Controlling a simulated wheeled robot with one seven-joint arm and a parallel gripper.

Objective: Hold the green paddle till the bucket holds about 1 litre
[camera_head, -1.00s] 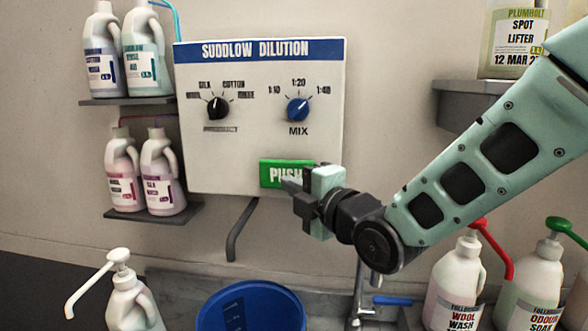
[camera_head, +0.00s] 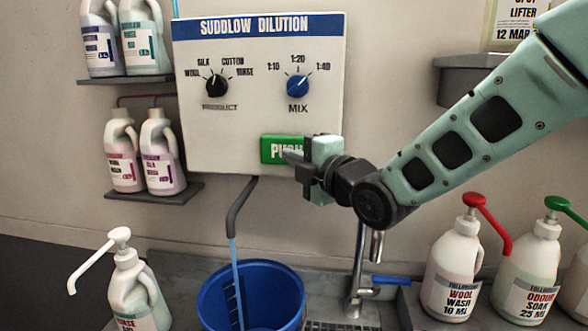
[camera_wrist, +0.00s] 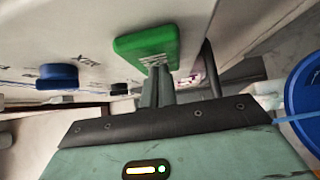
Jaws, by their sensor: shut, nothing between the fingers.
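The green paddle (camera_head: 274,150) marked PUSH sits low on the white dilution panel; it also shows in the wrist view (camera_wrist: 145,42). My gripper (camera_head: 292,158) is shut and empty, its fingertips (camera_wrist: 158,85) against the paddle's face, covering the right part of its lettering. The blue bucket (camera_head: 272,298) stands below the panel; its rim shows at the right of the wrist view (camera_wrist: 304,100). A thin blue stream (camera_head: 235,262) runs from the grey spout (camera_head: 238,208) into the bucket. Marks show on the bucket's inner wall; I cannot read the liquid level.
The panel has a black product dial (camera_head: 217,87) and a blue mix dial (camera_head: 297,87). A tap (camera_head: 360,275) stands right of the bucket. Pump bottles of wool wash (camera_head: 452,270) and odour soak (camera_head: 530,270) stand at right, another pump bottle (camera_head: 135,290) at left.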

